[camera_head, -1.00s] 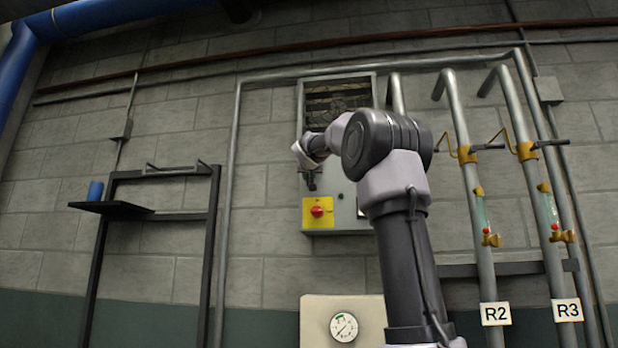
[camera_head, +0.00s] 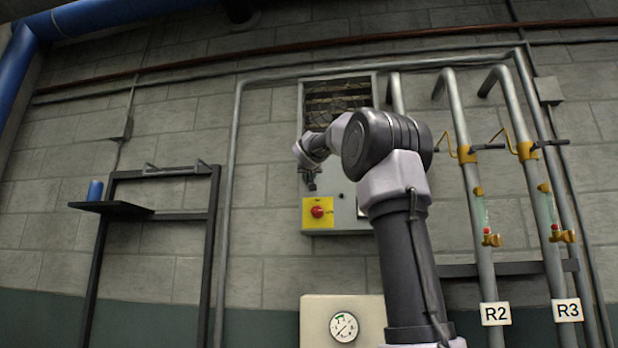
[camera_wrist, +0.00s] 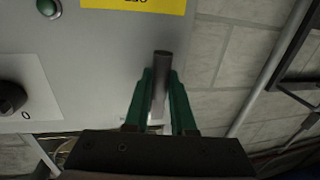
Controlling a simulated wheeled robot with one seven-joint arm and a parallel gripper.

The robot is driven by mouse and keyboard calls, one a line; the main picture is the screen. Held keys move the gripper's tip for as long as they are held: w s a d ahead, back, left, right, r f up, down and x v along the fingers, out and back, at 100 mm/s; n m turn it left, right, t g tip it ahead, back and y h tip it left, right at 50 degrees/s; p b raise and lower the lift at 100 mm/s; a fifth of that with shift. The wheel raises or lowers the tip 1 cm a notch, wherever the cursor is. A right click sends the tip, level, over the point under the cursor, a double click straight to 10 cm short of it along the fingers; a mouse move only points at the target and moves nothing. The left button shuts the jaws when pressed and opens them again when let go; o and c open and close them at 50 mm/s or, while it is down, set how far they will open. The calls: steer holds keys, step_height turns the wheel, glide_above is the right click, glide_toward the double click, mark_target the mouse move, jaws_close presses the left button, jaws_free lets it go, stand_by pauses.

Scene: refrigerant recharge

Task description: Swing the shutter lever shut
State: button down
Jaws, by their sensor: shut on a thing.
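The shutter lever (camera_wrist: 161,64) is a short grey rod in the wrist view, standing between my gripper's green fingers. My gripper (camera_wrist: 161,85) is shut on it, with the lever's end showing beyond the fingertips. In the head view my gripper (camera_head: 309,182) is small and dark at the left edge of the grey cabinet (camera_head: 343,220), below the shutter opening (camera_head: 338,97). Slats cross the opening, with gaps between them. My arm hides part of the cabinet, and the lever cannot be made out in the head view.
A red knob on a yellow plate (camera_head: 317,212) sits just below my gripper. In the wrist view a black knob (camera_wrist: 12,97) and a green button (camera_wrist: 46,8) are on the cabinet face. Pipes with valves (camera_head: 467,153) stand to the right, a black rack (camera_head: 160,174) to the left.

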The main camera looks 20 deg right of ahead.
mark_target(318, 177)
steer(key=d+n, duration=0.1)
steer(key=n, duration=0.1)
steer(key=s+r+n+g, duration=0.1)
steer(key=n, duration=0.2)
steer(key=d+n, duration=0.1)
steer(key=n, duration=0.2)
steer(key=shift+s+d+r+g, duration=0.15)
steer(key=shift+s+d+g, duration=0.15)
steer(key=shift+s+g, duration=0.1)
steer(key=shift+s+d+r+n+g+h, duration=0.1)
steer(key=shift+d+r+n+g+h, duration=0.3)
steer(key=shift+n, duration=0.9)
steer(key=shift+s+a+r+n+g+h, duration=0.1)
steer(key=shift+s+r+n+g+h, duration=0.1)
steer(key=shift+r+n, duration=0.8)
steer(key=shift+s+d+r+n+g+h, duration=0.1)
steer(key=shift+d+r+n+g+h, duration=0.2)
steer(key=shift+n, duration=1.3)
steer(key=c, duration=0.8)
jaws_free()
steer(key=shift+o, duration=0.2)
